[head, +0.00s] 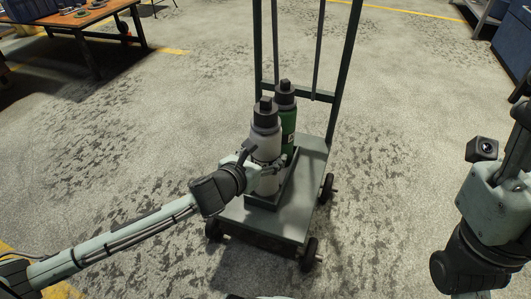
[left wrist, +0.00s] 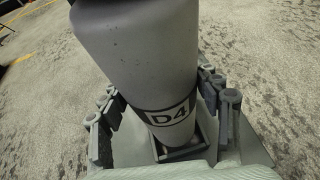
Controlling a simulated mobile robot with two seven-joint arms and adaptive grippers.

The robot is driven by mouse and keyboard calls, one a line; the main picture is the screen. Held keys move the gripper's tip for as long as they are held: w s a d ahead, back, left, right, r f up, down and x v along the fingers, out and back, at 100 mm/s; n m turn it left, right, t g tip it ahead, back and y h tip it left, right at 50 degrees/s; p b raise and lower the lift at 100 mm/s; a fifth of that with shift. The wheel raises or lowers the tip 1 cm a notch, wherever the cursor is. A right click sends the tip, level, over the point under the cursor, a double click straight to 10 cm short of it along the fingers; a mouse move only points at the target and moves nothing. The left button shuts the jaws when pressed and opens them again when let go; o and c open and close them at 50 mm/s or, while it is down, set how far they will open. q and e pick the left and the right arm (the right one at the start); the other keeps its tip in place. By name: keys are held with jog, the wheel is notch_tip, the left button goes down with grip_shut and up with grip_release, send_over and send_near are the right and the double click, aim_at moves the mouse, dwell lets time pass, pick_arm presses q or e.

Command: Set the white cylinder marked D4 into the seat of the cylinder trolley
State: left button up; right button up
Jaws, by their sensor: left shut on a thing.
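The white cylinder (head: 265,145) with a black cap stands upright over the cylinder trolley (head: 240,220). Its D4 label shows in the left wrist view (left wrist: 168,116). My left gripper (head: 262,172) is shut around its lower body, with fingers on both sides in the left wrist view. The cylinder's lower end is at the dark square-framed seat (left wrist: 185,153), within its outline. I cannot tell whether it rests on the seat's floor. My right arm is at the right edge; its gripper (head: 522,112) is partly cut off and its fingers are unclear.
A green cylinder (head: 287,120) with a black cap stands on the trolley just behind the white one. The trolley's tall handle frame (head: 345,65) rises at the back. An orange-topped table (head: 85,18) is at the upper left. The floor around the trolley is clear.

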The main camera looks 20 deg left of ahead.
pick_arm(q)
jog(key=shift+w, duration=0.1)
jog(key=shift+f+b, duration=0.35)
jog(key=shift+f, duration=1)
jog(key=shift+f+b, duration=0.15)
jog(key=shift+b, duration=0.15)
jog(key=o, duration=1.7)
jog(key=shift+o, duration=1.3)
jog(key=shift+s+f, duration=0.2)
jog(key=shift+f, duration=0.3)
jog(key=v, duration=1.2)
jog(key=shift+r, duration=0.35)
